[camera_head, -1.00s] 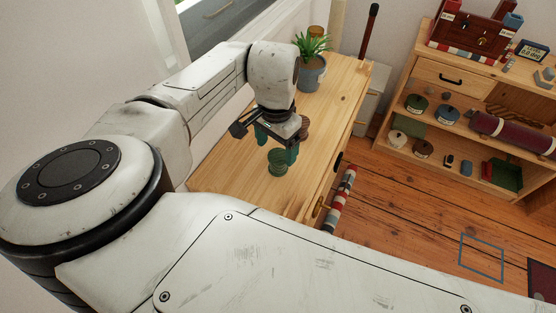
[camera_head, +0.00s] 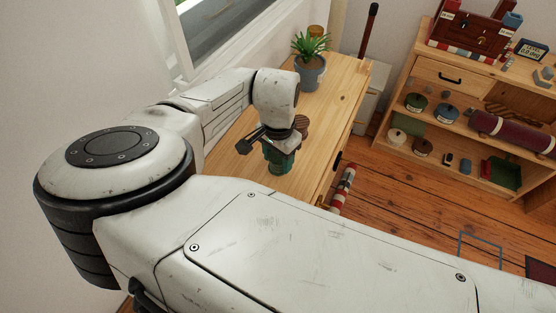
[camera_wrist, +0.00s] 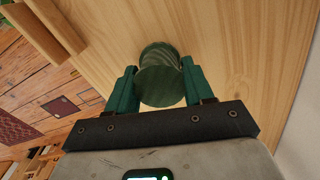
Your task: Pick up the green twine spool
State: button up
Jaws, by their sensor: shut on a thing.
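The green twine spool (camera_wrist: 160,82) stands between the two teal fingers of my gripper (camera_wrist: 158,88) in the wrist view. One finger is on each side of it, and the gripper is shut on it. In the head view, my gripper (camera_head: 280,160) is low over the wooden dresser top (camera_head: 322,110), and the spool (camera_head: 279,168) shows partly between the fingers. I cannot tell whether the spool still touches the wood.
A brown spool (camera_head: 301,123) stands just behind my gripper on the dresser top. A potted plant (camera_head: 311,72) is farther back. A shelf unit (camera_head: 462,103) with several spools and rolls stands at the right. A striped roll (camera_head: 344,186) is beside the dresser.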

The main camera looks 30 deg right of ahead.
jog(key=c, duration=0.4)
jog(key=shift+c, duration=0.3)
jog(key=shift+r, duration=0.1)
